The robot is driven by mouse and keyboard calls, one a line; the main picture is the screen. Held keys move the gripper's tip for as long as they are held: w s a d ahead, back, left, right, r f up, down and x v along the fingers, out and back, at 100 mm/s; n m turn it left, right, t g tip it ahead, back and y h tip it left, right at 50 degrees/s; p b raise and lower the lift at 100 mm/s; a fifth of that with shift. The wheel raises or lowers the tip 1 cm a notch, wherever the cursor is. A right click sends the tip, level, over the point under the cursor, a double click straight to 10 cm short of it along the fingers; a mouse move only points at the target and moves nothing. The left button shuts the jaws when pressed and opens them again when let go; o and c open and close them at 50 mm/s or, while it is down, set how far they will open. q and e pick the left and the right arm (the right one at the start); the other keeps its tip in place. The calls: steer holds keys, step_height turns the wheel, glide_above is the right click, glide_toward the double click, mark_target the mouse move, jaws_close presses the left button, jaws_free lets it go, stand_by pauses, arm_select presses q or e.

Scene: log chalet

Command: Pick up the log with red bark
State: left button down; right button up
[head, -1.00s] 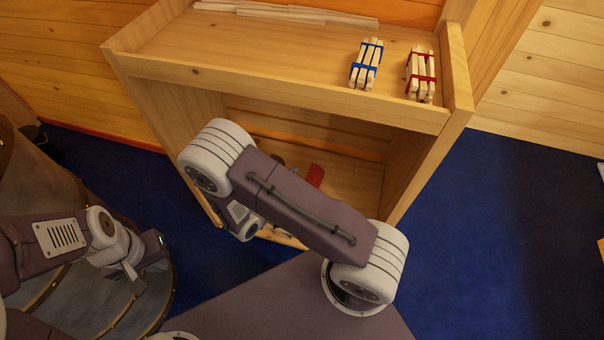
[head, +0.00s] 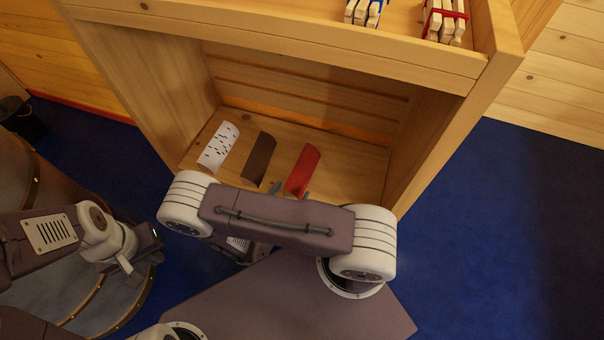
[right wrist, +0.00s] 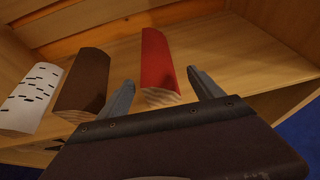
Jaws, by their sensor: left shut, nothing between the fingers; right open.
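The log with red bark (head: 304,168) lies on the lower shelf, the rightmost of three logs. In the right wrist view the red log (right wrist: 158,62) lies ahead between the two fingers, its pale cut end facing me. My right gripper (right wrist: 162,88) is open, with a finger on either side of the log's near end; I cannot tell if they touch it. In the head view my right gripper (head: 290,190) is mostly hidden behind my arm, with fingertips showing near the log. My left gripper (head: 130,262) is shut and empty, away at the lower left.
A dark brown log (head: 259,158) and a white log with black marks (head: 218,146) lie left of the red one. The wooden shelf unit (head: 280,45) has side walls and a top board above. Bundles with blue (head: 364,12) and red bands (head: 445,20) stand on top.

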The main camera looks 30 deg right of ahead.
mark_target(298, 180)
steer(key=shift+x, duration=1)
steer(key=b+x, duration=0.3)
steer(key=x, duration=0.1)
steer(key=shift+d+f, duration=0.1)
steer(key=shift+f, duration=0.1)
steer(key=shift+w+d, duration=0.3)
steer(key=shift+w, duration=0.05)
arm_select(q)
step_height(298, 180, down, 4)
steer(key=shift+r, duration=0.2)
arm_select(e)
jaws_close()
